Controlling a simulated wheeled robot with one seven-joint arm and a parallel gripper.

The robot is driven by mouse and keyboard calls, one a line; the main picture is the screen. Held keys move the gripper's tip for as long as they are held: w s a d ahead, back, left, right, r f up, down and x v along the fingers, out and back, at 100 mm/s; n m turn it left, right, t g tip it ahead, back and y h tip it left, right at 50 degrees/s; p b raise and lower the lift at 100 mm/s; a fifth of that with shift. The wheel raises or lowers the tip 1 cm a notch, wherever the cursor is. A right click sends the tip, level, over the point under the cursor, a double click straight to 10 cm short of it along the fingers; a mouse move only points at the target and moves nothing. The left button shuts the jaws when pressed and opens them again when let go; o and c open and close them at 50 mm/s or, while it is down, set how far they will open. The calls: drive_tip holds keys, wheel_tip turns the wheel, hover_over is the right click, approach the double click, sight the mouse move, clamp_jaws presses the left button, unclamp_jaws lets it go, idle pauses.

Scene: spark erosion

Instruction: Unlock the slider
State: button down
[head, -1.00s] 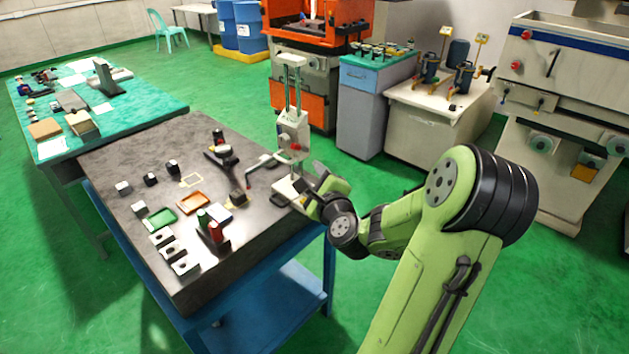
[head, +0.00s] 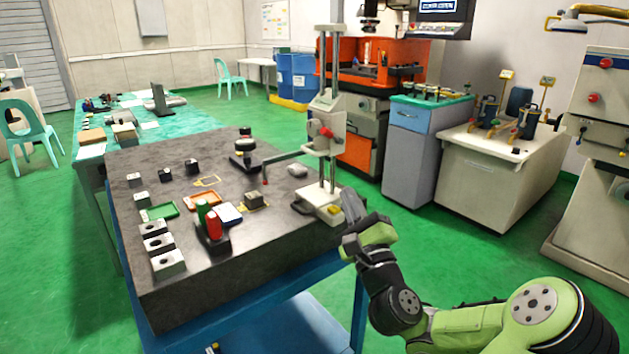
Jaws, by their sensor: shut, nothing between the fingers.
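A height gauge with a tall pale twin-column frame stands on the dark granite table (head: 190,215) at its right corner. A thin grey arm reaches from the slider to the left and bends down to a red tip (head: 265,183). The gauge base (head: 322,206) rests on the table. My gripper (head: 350,200) is shut and empty, pointing up just right of the base and below the slider. It appears apart from the slider; contact with the base cannot be told.
A grey-blue cabinet (head: 417,150) stands behind. Open green floor (head: 440,225) lies to the right.

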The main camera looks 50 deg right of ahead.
drive_tip(key=p, duration=0.5)
approach(330, 135)
drive_tip(key=x, duration=0.6)
drive_tip(key=shift+a, duration=0.15)
drive_tip(key=shift+w+d+r, duration=0.1)
drive_tip(key=shift+w+d, duration=0.15)
drive_tip(key=shift+w, duration=0.2)
drive_tip(key=shift+d, duration=0.1)
